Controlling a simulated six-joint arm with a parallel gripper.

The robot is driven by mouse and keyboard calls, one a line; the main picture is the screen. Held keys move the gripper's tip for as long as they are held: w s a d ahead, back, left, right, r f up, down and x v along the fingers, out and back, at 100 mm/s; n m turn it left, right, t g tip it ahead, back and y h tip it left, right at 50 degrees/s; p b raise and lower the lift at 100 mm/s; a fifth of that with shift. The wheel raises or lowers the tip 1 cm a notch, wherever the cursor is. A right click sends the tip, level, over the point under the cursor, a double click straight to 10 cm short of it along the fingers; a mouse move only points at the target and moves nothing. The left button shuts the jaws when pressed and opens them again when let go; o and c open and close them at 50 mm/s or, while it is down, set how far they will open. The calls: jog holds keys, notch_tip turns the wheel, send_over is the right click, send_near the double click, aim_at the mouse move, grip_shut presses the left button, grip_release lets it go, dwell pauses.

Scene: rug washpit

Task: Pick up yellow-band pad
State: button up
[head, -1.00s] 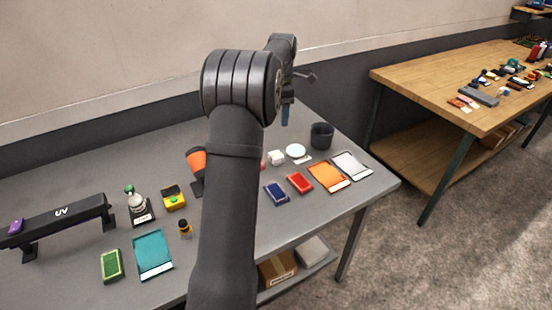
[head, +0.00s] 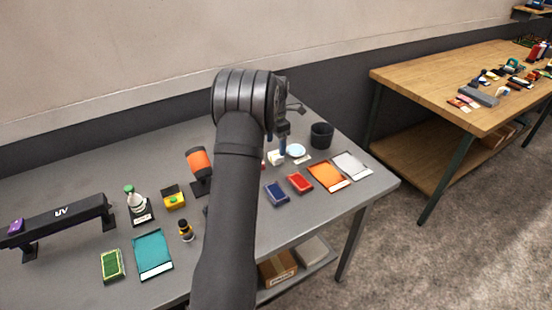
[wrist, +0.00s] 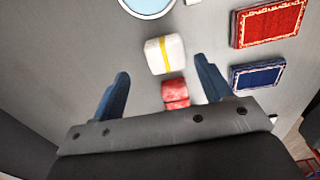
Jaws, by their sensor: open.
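The yellow-band pad (wrist: 165,54) is a small white block with a yellow stripe, lying on the grey table. In the head view the white pad (head: 276,158) sits partly behind my gripper's blue fingers. My gripper (wrist: 162,92) is open and empty, its two blue fingers apart. In the wrist view the pad lies beyond the fingertips, roughly in line with the gap. In the head view my gripper (head: 283,148) is above the table by the pad. A red block (wrist: 175,92) lies right beside the pad, closer to my gripper.
A white round dish (head: 295,150) lies right of the pad, with a dark cup (head: 321,135) behind. A blue rug piece (head: 277,193), a red one (head: 299,183) and an orange mat (head: 326,176) lie nearer the front. An orange-topped device (head: 199,163) stands to the left.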

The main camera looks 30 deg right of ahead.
aim_at(276, 154)
jog(key=f, duration=0.4)
jog(key=shift+s+a+f, duration=0.1)
jog(key=shift+s+a, duration=0.05)
jog(key=shift+s, duration=0.2)
jog(key=shift+f, duration=0.55)
jog(key=c, duration=1.1)
jog(key=shift+o, duration=0.2)
jog(key=shift+r, duration=0.1)
jog(key=shift+r, duration=0.55)
notch_tip(276, 154, up, 3)
jog(key=shift+f, duration=0.15)
jog(key=s+d+r, duration=0.4)
jog(key=s+r, duration=0.3)
jog(key=s, duration=0.3)
jog(key=shift+s+d, duration=0.2)
jog(key=shift+s, duration=0.2)
